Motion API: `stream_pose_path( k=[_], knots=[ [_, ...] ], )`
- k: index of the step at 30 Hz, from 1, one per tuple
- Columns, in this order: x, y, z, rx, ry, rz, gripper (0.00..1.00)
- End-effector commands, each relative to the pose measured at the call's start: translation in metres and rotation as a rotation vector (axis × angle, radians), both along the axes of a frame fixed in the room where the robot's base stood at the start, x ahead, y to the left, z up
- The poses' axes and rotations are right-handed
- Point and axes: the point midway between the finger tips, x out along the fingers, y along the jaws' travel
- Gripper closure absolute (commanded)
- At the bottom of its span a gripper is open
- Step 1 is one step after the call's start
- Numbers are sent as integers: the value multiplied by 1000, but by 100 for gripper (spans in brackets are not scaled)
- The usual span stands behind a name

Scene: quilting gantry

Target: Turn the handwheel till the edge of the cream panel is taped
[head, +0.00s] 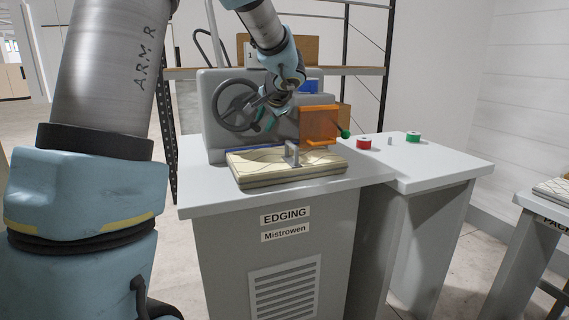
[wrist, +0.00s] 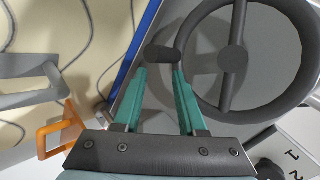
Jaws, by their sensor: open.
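The dark handwheel (head: 237,106) is on the front of the grey edging machine (head: 207,130). In the wrist view the handwheel (wrist: 232,60) fills the upper right, with its dark crank knob (wrist: 162,54) at the left of its rim. My gripper (head: 264,122) is in front of the wheel's right side. In the wrist view my gripper (wrist: 159,67) is open, its two green fingers apart with their tips at the knob; whether they touch it I cannot tell. The cream panel (head: 260,170) lies flat in front of the machine; it also shows in the wrist view (wrist: 35,22).
An orange guard (head: 318,126) and a green-tipped lever (head: 344,133) are right of the wheel. A grey bracket (head: 292,153) stands at the panel. Red (head: 363,143) and green (head: 413,138) spools stand on the bench to the right. A shelf rack (head: 360,71) is behind.

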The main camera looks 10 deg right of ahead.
Motion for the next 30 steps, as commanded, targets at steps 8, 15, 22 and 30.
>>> stream_pose_path(
  k=[8, 15, 22, 30],
  knots=[
    [-23, 3, 1, 2, -6, 13, 25],
    [-48, -3, -1, 1, -4, 7, 25],
    [-70, -6, -1, 0, -3, 5, 25],
    [-85, -8, 0, 1, -1, 6, 25]
  ],
)
